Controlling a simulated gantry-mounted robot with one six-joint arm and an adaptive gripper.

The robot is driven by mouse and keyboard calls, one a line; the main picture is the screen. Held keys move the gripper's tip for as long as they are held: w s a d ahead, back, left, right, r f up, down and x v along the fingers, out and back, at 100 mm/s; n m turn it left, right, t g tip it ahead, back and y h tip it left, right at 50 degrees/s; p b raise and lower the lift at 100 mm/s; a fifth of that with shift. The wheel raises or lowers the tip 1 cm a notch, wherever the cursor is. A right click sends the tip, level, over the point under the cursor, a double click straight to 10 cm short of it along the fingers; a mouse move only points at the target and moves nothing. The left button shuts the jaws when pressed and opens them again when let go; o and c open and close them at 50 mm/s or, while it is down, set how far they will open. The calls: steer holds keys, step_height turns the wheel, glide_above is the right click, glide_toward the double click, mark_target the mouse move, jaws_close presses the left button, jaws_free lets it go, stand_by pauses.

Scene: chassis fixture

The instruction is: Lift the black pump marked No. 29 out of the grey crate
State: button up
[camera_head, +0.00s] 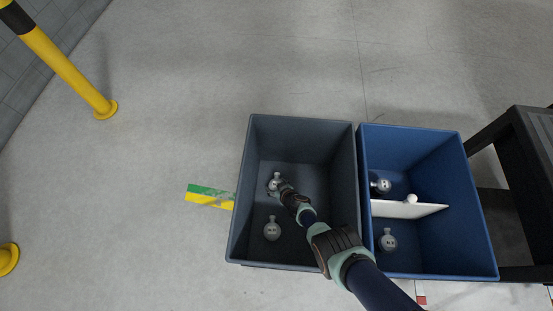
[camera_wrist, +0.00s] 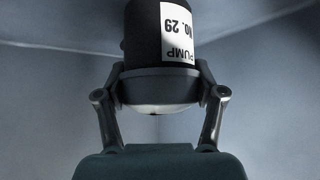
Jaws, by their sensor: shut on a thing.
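The black pump (camera_wrist: 140,35) shows in the wrist view with a white label that reads "PUMP NO. 29", upside down in the picture. My gripper (camera_wrist: 160,92) is shut on it, with one finger on each side of its near end. In the head view my gripper (camera_head: 281,188) reaches down into the grey crate (camera_head: 241,190), in its upper left part. A small rounded body with a narrow top (camera_head: 275,180) shows at the fingers there and looks pale. I cannot tell whether the pump touches the crate floor.
Another rounded grey item (camera_head: 272,229) stands in the grey crate below my gripper. The blue crate (camera_head: 471,200) adjoins on the right, with a white divider (camera_head: 405,209) and several small items. A dark table (camera_head: 520,160) stands at far right. Green and yellow tape (camera_head: 210,197) lies left of the crate.

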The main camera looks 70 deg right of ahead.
steer(key=shift+r, duration=0.15)
step_height(320, 180, up, 28)
steer(key=p, duration=2.7)
step_height(320, 180, up, 12)
steer(key=p, duration=1.1)
steer(key=shift+p, duration=0.35)
